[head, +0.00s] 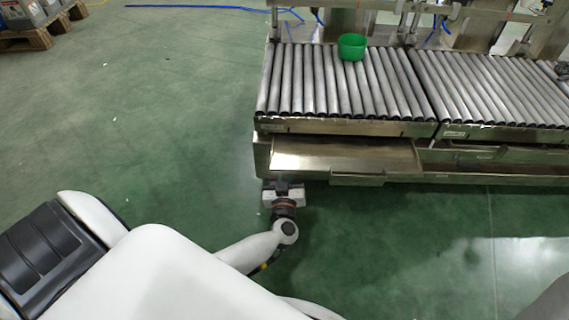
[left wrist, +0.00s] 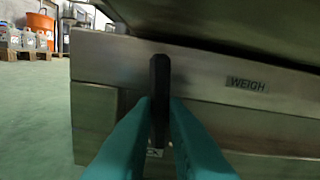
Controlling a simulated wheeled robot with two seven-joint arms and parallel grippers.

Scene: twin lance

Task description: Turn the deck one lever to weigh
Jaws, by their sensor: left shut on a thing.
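The deck one lever (left wrist: 159,75) is a dark upright bar on the metal front panel (left wrist: 205,80) in the left wrist view. The word WEIGH (left wrist: 247,85) is on the panel to the right of the lever. My left gripper (left wrist: 158,108) is shut on the lever's lower part, with a teal finger on each side. A small label below is mostly hidden by the fingers. In the head view my left gripper (head: 283,186) is at the front left of the roller deck (head: 345,127), and the lever is hidden there. My right gripper is not in view.
A metal ledge (head: 345,155) juts out above my left gripper. The green floor on the left is mostly clear.

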